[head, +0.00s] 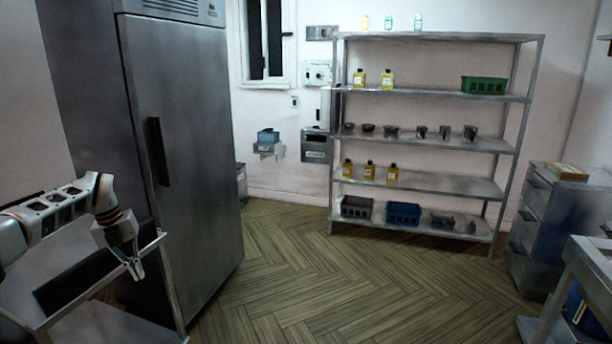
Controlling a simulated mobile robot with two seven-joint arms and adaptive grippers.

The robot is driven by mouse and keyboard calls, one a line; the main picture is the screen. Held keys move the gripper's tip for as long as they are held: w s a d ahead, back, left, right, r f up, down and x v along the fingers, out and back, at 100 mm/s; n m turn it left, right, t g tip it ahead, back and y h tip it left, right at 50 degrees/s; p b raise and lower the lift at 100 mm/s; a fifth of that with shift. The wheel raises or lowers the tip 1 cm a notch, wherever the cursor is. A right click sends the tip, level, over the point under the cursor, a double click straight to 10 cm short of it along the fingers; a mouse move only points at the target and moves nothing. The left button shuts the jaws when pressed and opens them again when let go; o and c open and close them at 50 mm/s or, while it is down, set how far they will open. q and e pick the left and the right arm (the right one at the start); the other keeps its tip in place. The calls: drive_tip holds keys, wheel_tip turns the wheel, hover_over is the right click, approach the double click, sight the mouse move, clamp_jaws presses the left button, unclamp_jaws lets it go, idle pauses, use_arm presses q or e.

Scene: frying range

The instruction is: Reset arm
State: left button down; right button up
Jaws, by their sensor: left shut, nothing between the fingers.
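My left gripper (135,267) hangs at the left side of the head view, fingers pointing down. It is shut and holds nothing. It is in front of the tall steel refrigerator (195,150), beside the raised frame of a metal cart (110,275) at the lower left. My left arm comes in from the left edge, bent above that cart. My right gripper does not show.
A steel shelf rack (430,92) with bottles, bowls and bins stands against the back wall. A drawer cabinet (560,215) and a metal table (590,262) are at the right. The wooden floor (330,285) in the middle is clear.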

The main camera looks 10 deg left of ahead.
use_arm(q)
drive_tip(key=d+f+m+h, duration=0.15)
drive_tip(key=d+f, duration=0.35)
drive_tip(key=d, duration=0.6)
drive_tip(key=d+f+m+t+h, duration=0.1)
drive_tip(key=d+f+h, duration=0.3)
drive_tip(key=d, duration=0.7)
drive_tip(key=d+f+m+h, duration=0.1)
drive_tip(key=d+f+h, duration=0.1)
drive_tip(key=d+f, duration=0.65)
drive_tip(key=s+d+r+n+t+h, duration=0.2)
drive_tip(key=s+d+n+t+h, duration=0.15)
drive_tip(key=d, duration=0.85)
drive_tip(key=s+d+r+n+t+h, duration=0.1)
drive_tip(key=s+d+n+t+h, duration=0.2)
drive_tip(key=d, duration=0.9)
drive_tip(key=s+a+f+n+t+y, duration=0.1)
drive_tip(key=s+a+f+n+y, duration=0.5)
drive_tip(key=s+n, duration=0.4)
drive_tip(key=s+a+f+n+t+y, duration=0.1)
drive_tip(key=s+a+f+n+y, duration=0.6)
drive_tip(key=s+a+n, duration=0.2)
drive_tip(key=shift+s+f+n+y, duration=0.3)
drive_tip(key=shift+s+f+n, duration=0.1)
drive_tip(key=shift+s+n, duration=0.8)
